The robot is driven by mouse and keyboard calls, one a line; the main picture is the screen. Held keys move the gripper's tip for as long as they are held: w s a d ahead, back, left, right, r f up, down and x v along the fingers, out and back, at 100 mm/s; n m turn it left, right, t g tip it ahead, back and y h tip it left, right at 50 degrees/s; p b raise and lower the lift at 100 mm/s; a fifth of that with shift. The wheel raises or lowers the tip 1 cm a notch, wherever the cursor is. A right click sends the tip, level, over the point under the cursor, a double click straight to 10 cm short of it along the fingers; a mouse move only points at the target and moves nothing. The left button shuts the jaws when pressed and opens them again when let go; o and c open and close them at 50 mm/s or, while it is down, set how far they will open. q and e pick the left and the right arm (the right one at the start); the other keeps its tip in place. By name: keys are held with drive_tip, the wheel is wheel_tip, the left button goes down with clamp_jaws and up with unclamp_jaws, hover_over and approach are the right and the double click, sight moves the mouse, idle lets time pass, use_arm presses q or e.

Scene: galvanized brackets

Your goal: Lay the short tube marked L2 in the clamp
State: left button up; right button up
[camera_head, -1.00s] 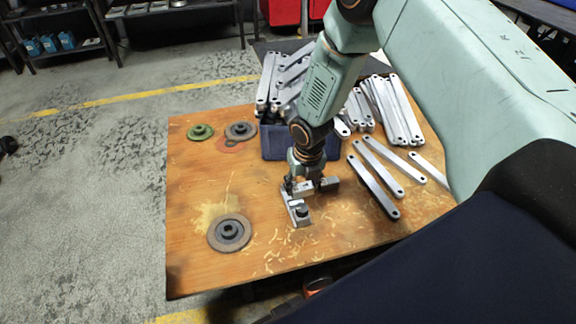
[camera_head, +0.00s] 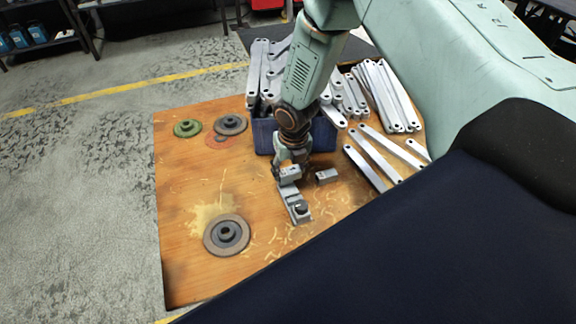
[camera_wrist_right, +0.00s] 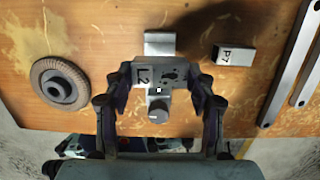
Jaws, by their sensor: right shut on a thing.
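The short tube marked L2 (camera_wrist_right: 160,73) is a grey metal block held crosswise between the fingers of my right gripper (camera_wrist_right: 162,88). In the head view, the right gripper (camera_head: 288,170) is shut on the tube (camera_head: 290,176), at the far end of the clamp. The clamp (camera_head: 297,206) is a grey metal piece with a dark round knob, lying on the wooden table. In the wrist view the clamp (camera_wrist_right: 161,44) shows beyond the tube, and its knob shows on the near side. The tube hides the clamp's middle; I cannot tell whether they touch. My left gripper is not in view.
A similar short tube marked P7 (camera_wrist_right: 233,54) lies close right of the clamp. A blue bin (camera_head: 264,137) of metal bars stands behind, with loose bars (camera_head: 380,152) to the right. A flanged disc (camera_head: 227,235) lies at left on the table (camera_head: 180,270).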

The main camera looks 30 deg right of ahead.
drive_tip(key=shift+s+f+b, duration=0.15)
drive_tip(key=shift+f+b, duration=0.45)
drive_tip(key=shift+f, duration=0.15)
drive_tip(key=shift+f+b, duration=1.9)
drive_tip(key=shift+f, duration=0.45)
drive_tip(key=o, duration=1.3)
drive_tip(key=shift+c, duration=0.2)
wheel_tip(320, 180, up, 12)
drive_tip(key=s, duration=0.1)
drive_tip(key=shift+s+a, duration=0.25)
drive_tip(key=shift+s, duration=0.05)
drive_tip(key=shift+f, duration=0.1)
